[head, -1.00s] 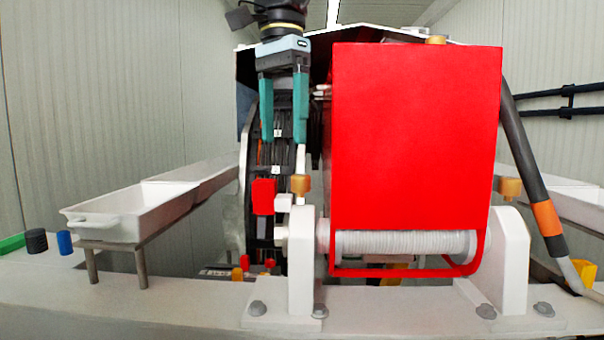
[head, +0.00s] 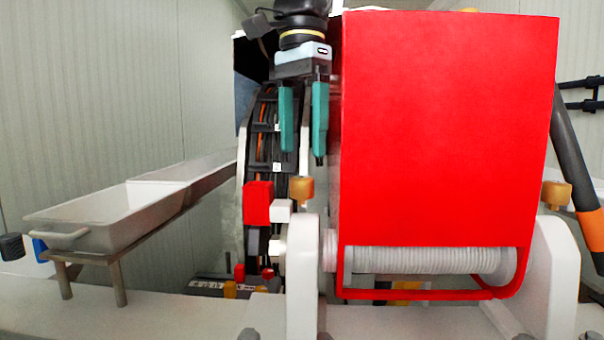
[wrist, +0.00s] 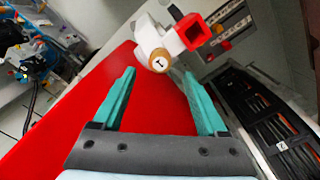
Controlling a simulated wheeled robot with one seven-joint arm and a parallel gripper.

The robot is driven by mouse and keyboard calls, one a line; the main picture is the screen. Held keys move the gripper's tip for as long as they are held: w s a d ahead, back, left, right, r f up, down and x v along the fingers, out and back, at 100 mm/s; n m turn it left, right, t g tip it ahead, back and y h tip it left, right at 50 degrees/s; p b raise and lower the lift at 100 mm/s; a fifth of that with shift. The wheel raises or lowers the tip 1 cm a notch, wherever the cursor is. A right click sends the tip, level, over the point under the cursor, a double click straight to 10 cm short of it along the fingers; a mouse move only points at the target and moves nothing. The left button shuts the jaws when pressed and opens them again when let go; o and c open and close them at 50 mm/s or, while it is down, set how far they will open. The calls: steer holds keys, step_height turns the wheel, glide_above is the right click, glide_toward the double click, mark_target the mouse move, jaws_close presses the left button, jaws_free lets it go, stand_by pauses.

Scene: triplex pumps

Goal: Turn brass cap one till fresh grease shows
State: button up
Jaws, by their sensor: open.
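Brass cap one (head: 301,189) sits on top of the left white bearing bracket (head: 302,270), just left of the red guard. It also shows in the wrist view (wrist: 159,61) as a round brass cap with a "1" on its face. My gripper (head: 303,155) is open and empty, its teal fingers pointing down above the cap. In the wrist view the cap appears between and just beyond the two fingertips (wrist: 158,74), with no contact visible. I cannot make out any grease.
The large red guard (head: 445,130) stands close to the right of my gripper. A red block (head: 258,203) and white fitting are left of the cap. Another brass cap (head: 556,195) sits on the right bracket. A pale tray (head: 100,222) is at left.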

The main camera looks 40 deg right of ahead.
mark_target(302, 177)
step_height(302, 177, down, 6)
stand_by(0.4)
jaws_close()
stand_by(0.5)
